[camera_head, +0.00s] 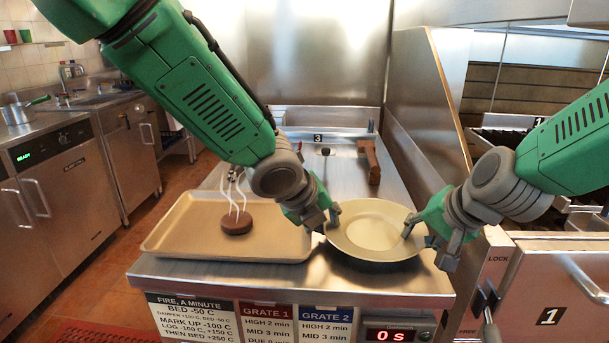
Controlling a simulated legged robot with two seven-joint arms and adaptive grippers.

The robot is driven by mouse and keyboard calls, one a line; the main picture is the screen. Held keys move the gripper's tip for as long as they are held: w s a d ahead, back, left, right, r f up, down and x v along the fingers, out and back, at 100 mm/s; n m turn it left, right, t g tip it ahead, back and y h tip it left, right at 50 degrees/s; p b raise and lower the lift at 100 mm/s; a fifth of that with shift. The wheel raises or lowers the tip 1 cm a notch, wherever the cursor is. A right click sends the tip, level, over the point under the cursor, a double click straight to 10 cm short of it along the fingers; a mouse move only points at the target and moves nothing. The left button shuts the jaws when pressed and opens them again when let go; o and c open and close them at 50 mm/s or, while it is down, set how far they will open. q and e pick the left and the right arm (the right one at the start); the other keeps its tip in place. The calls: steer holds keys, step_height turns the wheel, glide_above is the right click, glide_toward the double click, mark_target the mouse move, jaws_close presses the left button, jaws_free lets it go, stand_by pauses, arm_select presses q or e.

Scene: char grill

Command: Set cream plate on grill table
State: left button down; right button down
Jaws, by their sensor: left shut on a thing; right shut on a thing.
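The cream plate (353,242) is round and sits level at the front right of the steel grill table (290,280). My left gripper (328,221) is shut on the plate's left rim. My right gripper (413,232) is shut on its right rim. The plate's underside is hidden, so I cannot tell whether it touches the table or is held just above it.
A beige tray (175,237) lies left of the plate, with a brown round item (237,222) and a wire handle on it. A brown wooden-looking tool (370,160) lies behind. A steel side wall (430,110) and grill door (565,290) bound the right.

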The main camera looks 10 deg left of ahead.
arm_select(q)
steer(key=shift+d+f, duration=0.15)
steer(key=shift+d, duration=0.15)
arm_select(e)
steer(key=shift+s+a+f, duration=0.2)
steer(key=shift+a+f, duration=0.05)
steer(key=shift+f, duration=0.05)
arm_select(q)
steer(key=c, duration=1.6)
jaws_free()
arm_select(e)
steer(key=c, duration=1.5)
jaws_free()
arm_select(q)
steer(key=shift+o, duration=0.2)
steer(key=shift+s+a, duration=0.1)
arm_select(e)
steer(key=shift+d, duration=0.1)
arm_select(q)
steer(key=shift+a, duration=0.15)
arm_select(e)
steer(key=shift+w+d+r, duration=0.1)
steer(key=shift+d, duration=0.05)
